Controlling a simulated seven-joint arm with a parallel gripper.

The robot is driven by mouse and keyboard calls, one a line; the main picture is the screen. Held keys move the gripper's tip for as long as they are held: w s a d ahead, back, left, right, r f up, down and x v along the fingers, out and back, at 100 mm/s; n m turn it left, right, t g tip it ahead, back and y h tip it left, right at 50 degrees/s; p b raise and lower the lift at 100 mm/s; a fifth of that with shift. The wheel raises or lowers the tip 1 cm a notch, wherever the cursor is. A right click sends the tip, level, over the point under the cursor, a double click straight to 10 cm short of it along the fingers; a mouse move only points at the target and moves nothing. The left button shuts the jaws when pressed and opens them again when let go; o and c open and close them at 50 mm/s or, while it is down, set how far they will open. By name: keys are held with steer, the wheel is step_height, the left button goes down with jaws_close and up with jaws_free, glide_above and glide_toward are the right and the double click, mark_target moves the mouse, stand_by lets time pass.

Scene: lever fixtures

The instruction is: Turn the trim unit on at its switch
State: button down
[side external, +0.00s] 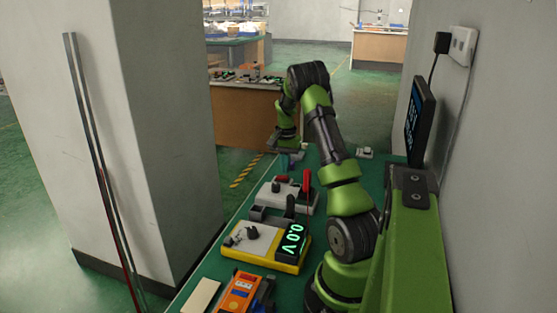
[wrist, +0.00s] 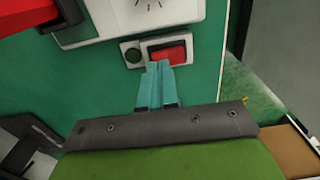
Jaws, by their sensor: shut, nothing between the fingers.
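A white unit (wrist: 175,15) with a dial face fills the top of the wrist view. A red rocker switch (wrist: 167,53) in a pale frame sits on its near edge, beside a round black knob (wrist: 132,54). No label naming the trim unit is readable. My gripper (wrist: 158,66) is shut and empty, its teal fingertips at the rocker's near edge, overlapping it in the picture; contact is unclear. Which way the rocker is tipped cannot be told. In the side external view, my gripper (side external: 292,160) is low over the bench beyond the white unit with red parts (side external: 298,200).
A yellow-based unit (side external: 262,247) with a "0.0 V" display and an orange device (side external: 240,293) stand nearer on the green bench. A large red part (wrist: 25,14) and black piece show at the wrist view's upper left. A wall-side screen (side external: 420,118) stands right.

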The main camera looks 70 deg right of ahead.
mark_target(286, 176)
steer(key=shift+f, duration=1)
stand_by(0.5)
steer(key=shift+r, duration=3.55)
steer(key=shift+s+f, duration=0.1)
steer(key=shift+f, duration=0.2)
steer(key=shift+s+a+f, duration=0.15)
steer(key=shift+a+f, duration=0.15)
steer(key=shift+a, duration=0.4)
steer(key=w+a+r+n+t, duration=0.1)
steer(key=a+r+n, duration=0.25)
steer(key=a, duration=0.65)
steer(key=w+a+r+n+t, duration=0.2)
steer(key=a+r, duration=0.2)
steer(key=a, duration=0.6)
steer(key=w+a+r+n+t, duration=0.1)
steer(key=a+r+n, duration=0.25)
steer(key=a, duration=0.65)
steer(key=s+a+r+n+t+y, duration=0.1)
steer(key=s+a+r+n, duration=0.1)
steer(key=a, duration=0.5)
steer(key=s+a+r+n+t+y, duration=0.1)
steer(key=s+a+r+n+t, duration=0.1)
steer(key=a, duration=0.5)
steer(key=shift+s+n, duration=0.5)
steer(key=shift+s, duration=0.5)
